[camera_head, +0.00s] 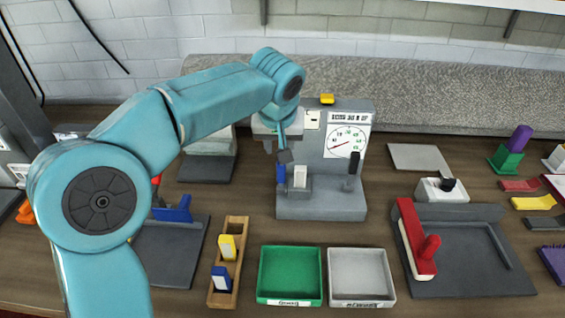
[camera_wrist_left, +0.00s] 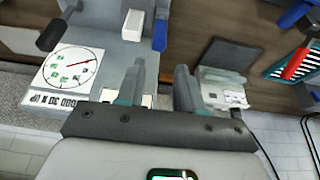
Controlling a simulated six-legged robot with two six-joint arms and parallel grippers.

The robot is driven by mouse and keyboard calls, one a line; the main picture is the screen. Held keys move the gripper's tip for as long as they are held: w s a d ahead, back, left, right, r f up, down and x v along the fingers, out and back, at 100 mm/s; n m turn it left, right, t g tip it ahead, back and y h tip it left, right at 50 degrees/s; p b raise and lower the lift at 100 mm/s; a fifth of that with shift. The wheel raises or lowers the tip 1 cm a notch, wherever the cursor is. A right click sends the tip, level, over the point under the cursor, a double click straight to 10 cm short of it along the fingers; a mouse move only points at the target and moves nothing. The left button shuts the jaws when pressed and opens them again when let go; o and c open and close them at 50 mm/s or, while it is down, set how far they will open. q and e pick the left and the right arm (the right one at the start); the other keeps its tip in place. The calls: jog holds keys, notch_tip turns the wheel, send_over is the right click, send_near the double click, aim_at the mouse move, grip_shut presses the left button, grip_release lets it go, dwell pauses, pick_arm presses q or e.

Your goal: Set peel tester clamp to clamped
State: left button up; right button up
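The grey peel tester (camera_head: 320,205) stands at the table's middle, with a round dial (camera_head: 346,142), a black handle (camera_head: 353,161), a white block (camera_head: 300,176) and an upright blue lever (camera_head: 281,178). Its clamp setting cannot be read for certain. My left gripper (camera_head: 285,153) is just above the blue lever, at the tester's left side. In the left wrist view, my left gripper (camera_wrist_left: 161,75) is open with nothing between its fingers. The blue lever (camera_wrist_left: 160,35) and white block (camera_wrist_left: 132,25) lie beyond the fingertips, apart from them. My right gripper is not in view.
In front stand a green tray (camera_head: 290,274), a grey tray (camera_head: 361,276) and a wooden rack (camera_head: 229,262) with yellow and blue pieces. A dark board with a red-handled bar (camera_head: 412,240) is at right. A rolled grey rug (camera_head: 440,95) runs behind.

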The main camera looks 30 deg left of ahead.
aim_at(281, 177)
pick_arm(q)
jog(key=x, duration=1.1)
jog(key=shift+w+p, duration=0.25)
jog(key=shift+p, duration=0.1)
jog(key=shift+s+r, duration=0.15)
jog(key=shift+s, duration=0.1)
grip_shut()
